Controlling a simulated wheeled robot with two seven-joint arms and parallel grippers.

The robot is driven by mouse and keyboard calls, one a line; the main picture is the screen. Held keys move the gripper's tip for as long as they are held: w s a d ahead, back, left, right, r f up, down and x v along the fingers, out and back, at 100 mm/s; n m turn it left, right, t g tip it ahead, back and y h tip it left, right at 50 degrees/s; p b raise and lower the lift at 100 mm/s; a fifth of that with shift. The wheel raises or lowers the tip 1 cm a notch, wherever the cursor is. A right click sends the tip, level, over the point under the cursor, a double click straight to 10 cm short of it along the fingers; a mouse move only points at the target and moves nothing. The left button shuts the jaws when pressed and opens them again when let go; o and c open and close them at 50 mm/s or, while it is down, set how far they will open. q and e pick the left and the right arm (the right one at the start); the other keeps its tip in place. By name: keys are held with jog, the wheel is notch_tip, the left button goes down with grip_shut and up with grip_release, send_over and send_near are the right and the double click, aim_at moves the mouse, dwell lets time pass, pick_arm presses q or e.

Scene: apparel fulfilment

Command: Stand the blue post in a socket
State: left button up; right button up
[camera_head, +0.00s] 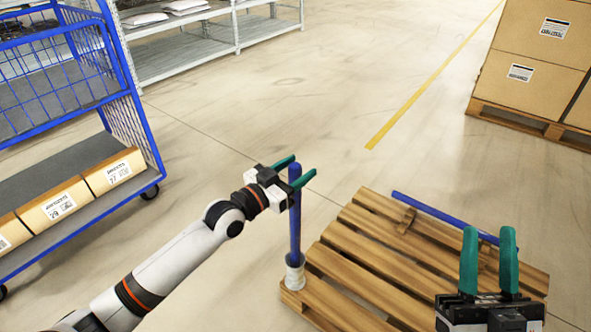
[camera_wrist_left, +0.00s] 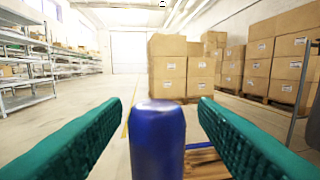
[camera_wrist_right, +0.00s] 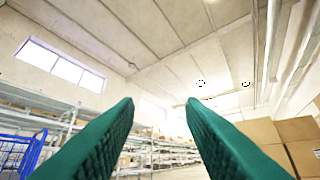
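A blue post (camera_head: 295,222) stands upright in a pale socket (camera_head: 294,272) at the near left corner of the wooden pallet (camera_head: 345,302). My left gripper (camera_head: 300,170) is open at the top of this post, with its green fingers on either side. In the left wrist view the post's top (camera_wrist_left: 157,125) shows between the fingers, with gaps on both sides. A second blue post (camera_head: 440,216) lies along the far edge of the pallet. My right gripper (camera_head: 490,240) is open and empty over the right part of the pallet, its fingers pointing up.
A blue cage trolley (camera_head: 130,110) with labelled cartons (camera_head: 112,172) stands at the left. Grey shelving (camera_head: 190,45) is behind it. Stacked boxes (camera_head: 535,45) on another pallet (camera_head: 520,122) stand at the far right. The floor between is clear, with a yellow line (camera_head: 420,90).

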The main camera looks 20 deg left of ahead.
pick_arm(q)
jog(key=shift+f, duration=0.15)
jog(key=shift+s, duration=0.1)
jog(key=shift+s+a, duration=0.2)
jog(key=shift+s, duration=0.15)
jog(key=p+v, duration=0.2)
jog(key=v, duration=0.9)
jog(key=shift+p, duration=0.3)
pick_arm(e)
jog(key=w+f+g+h, duration=0.2)
jog(key=w+f+g, duration=0.2)
jog(key=f+g, duration=0.2)
jog(key=shift+f+g+h, duration=0.3)
jog(key=shift+f+g, duration=0.1)
jog(key=shift+f, duration=0.7)
jog(key=shift+d, duration=0.1)
